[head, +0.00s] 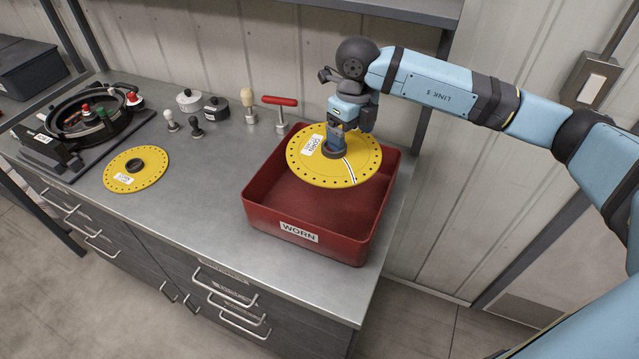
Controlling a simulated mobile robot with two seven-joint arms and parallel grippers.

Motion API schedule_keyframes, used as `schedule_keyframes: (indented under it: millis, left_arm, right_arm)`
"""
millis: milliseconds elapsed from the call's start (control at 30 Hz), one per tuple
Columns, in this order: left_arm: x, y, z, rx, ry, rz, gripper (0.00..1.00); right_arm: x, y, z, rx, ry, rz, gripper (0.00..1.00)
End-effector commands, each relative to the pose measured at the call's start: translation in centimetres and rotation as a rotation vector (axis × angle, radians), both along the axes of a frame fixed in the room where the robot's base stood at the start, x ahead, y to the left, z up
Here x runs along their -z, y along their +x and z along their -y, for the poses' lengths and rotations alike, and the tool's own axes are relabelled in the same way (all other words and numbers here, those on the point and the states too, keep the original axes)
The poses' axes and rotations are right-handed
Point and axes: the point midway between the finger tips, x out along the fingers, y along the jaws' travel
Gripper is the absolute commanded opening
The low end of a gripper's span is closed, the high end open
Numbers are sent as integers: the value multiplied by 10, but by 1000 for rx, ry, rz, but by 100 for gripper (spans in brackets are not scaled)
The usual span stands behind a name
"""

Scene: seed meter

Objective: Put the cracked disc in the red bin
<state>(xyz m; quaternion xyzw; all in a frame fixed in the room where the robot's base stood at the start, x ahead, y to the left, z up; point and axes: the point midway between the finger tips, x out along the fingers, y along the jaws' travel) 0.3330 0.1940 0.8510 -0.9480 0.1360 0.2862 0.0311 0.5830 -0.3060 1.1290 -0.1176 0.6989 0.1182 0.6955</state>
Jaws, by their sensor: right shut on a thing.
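A yellow disc (360,165) with a ring of small holes, a white label and a dark curved crack line hangs over the red bin (268,214). My right gripper (335,148) is shut on the black hub at the disc's middle. The disc is level or slightly tilted, above the bin's floor, its far edge near the back wall; whether it touches the rim I cannot tell. The bin's front carries a label reading WORN, and the part of its floor that shows is empty. My left gripper is not in view.
A second yellow disc (150,178) with a black hub lies flat on the steel bench (205,222). A black round seed meter housing (75,122) stands at the left. Several knobbed tools and a red T-handle (280,102) stand along the back. A shelf overhangs behind.

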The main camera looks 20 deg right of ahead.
Motion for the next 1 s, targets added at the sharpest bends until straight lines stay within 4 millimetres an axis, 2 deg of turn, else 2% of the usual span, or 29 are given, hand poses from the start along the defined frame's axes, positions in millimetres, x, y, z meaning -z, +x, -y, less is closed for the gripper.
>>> schedule_keyframes:
  millis: [167,400,600,867,1000]
  left_arm:
    - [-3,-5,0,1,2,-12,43]
    - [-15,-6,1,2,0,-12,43]
    - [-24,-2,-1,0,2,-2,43]
    - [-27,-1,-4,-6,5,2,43]
    - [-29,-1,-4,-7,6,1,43]
  right_arm:
    - [31,-2,0,0,0,-7,59]
    - [96,-2,0,0,-1,-5,60]
    - [140,-2,0,-1,0,-3,60]
    - [161,-1,-1,-1,0,-2,60]
    - [180,-2,0,-1,-1,-4,60]
